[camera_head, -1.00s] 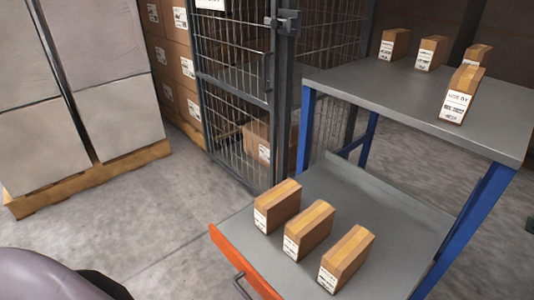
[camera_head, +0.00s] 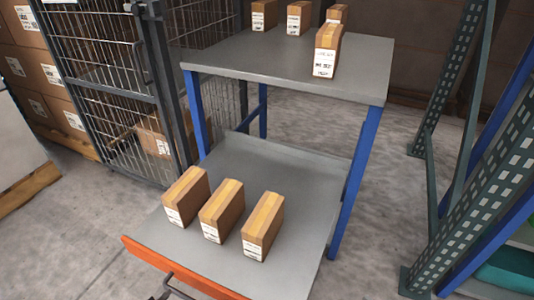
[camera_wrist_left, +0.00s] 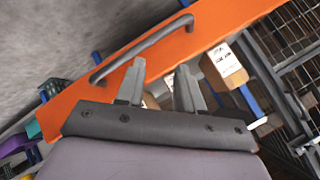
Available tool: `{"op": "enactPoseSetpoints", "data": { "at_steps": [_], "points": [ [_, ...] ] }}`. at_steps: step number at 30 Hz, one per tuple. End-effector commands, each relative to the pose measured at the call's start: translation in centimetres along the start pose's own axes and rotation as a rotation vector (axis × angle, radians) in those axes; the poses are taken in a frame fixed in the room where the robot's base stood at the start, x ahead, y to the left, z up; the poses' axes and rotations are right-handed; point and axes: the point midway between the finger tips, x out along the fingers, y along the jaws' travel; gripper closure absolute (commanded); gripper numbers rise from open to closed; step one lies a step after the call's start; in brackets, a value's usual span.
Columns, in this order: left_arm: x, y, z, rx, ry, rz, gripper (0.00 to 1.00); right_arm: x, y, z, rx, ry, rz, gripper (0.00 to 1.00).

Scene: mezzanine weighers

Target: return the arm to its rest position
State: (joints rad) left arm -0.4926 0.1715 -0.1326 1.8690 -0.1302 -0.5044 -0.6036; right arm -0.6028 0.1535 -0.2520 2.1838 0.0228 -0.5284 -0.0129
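My left gripper (camera_wrist_left: 160,64) shows in the left wrist view with its two fingers apart and nothing between them. It faces the orange front panel (camera_wrist_left: 235,20) of the lower shelf, with the panel's dark handle (camera_wrist_left: 140,48) just past the fingertips. I cannot tell whether the fingers touch the panel. In the head view neither gripper shows. The orange panel (camera_head: 180,270) is at the bottom, on the front of the grey lower shelf (camera_head: 290,165). Three brown cartons (camera_head: 222,210) stand on that shelf.
A grey upper shelf (camera_head: 230,55) on blue posts (camera_head: 355,185) carries several cartons (camera_head: 327,50). A wire-mesh cage (camera_head: 100,80) stands behind on the left, with stacked boxes (camera_head: 20,62) beyond. A green perforated rack upright (camera_head: 490,185) is on the right. Floor is clear at lower left.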

Motion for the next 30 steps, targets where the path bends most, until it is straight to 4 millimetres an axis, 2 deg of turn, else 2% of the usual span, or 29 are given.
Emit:
{"op": "enactPoseSetpoints", "data": {
  "at_steps": [12, 25, 30],
  "points": [
    [-7.6, -0.3, -1.5, -0.467, -0.274, 0.179, 0.63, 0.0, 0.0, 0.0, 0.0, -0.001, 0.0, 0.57],
    [-15.1, 0.3, -2.1, -0.742, -0.493, 0.281, 0.63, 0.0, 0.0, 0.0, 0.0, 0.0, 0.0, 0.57],
    [-13.1, 0.4, -3.2, -0.74, -0.391, 0.263, 0.63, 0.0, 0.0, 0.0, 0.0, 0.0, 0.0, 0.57]
  ]
}}
